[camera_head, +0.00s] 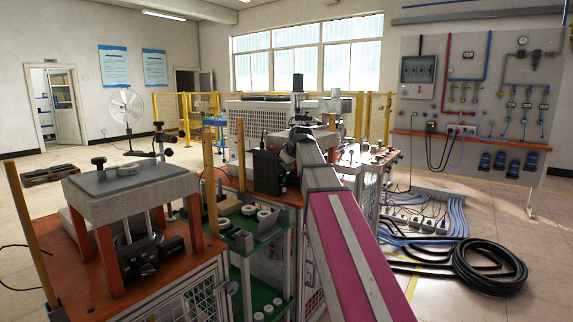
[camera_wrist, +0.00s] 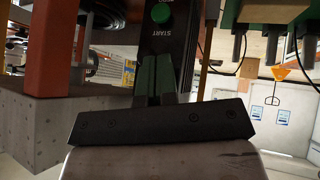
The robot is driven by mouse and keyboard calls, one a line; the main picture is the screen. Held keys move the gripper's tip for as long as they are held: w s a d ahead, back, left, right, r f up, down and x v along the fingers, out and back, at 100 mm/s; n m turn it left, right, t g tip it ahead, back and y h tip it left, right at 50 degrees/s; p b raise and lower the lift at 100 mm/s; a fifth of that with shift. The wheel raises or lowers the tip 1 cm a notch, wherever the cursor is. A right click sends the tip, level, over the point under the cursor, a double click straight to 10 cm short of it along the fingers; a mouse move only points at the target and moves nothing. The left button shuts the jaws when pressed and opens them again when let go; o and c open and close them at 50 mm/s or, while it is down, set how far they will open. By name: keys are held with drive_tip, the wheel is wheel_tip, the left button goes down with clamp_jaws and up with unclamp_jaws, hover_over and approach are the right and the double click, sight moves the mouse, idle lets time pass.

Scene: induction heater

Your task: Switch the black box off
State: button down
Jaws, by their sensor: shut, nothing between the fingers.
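The black box (camera_wrist: 172,38) is at the top middle of the wrist view, showing a green round button (camera_wrist: 160,14) with the word START, upside down in the picture. Another label at the top edge is cut off. In the head view, a black box (camera_head: 268,172) stands on the orange-topped bench, just left of the end of my arm. My gripper (camera_wrist: 157,62) is shut and empty. Its fingers point at the box's front, below START in the picture. I cannot tell whether they touch it. In the head view my wrist mostly hides the fingers.
A grey slab on orange legs (camera_head: 120,180) stands on the left bench. Another dark device (camera_head: 138,258) sits beneath it. Green shelves (camera_head: 245,240) with small parts are left of my arm. Cables and a black hose coil (camera_head: 490,265) lie on the floor at right.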

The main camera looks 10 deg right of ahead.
drive_tip(key=t, duration=0.1)
drive_tip(key=f+t+y, duration=0.1)
drive_tip(key=y, duration=0.1)
drive_tip(key=shift+s+d+f+m+t, duration=0.2)
drive_tip(key=shift+d+f+m+t, duration=0.1)
drive_tip(key=shift+t, duration=0.1)
drive_tip(key=shift+r, duration=0.2)
drive_tip(key=shift+r, duration=0.65)
drive_tip(key=shift+a, duration=0.1)
drive_tip(key=s+a+f+v, duration=0.1)
drive_tip(key=v, duration=1.2)
drive_tip(key=shift+s+a+f, duration=0.15)
drive_tip(key=shift+s+f, duration=0.2)
drive_tip(key=shift+s, duration=0.05)
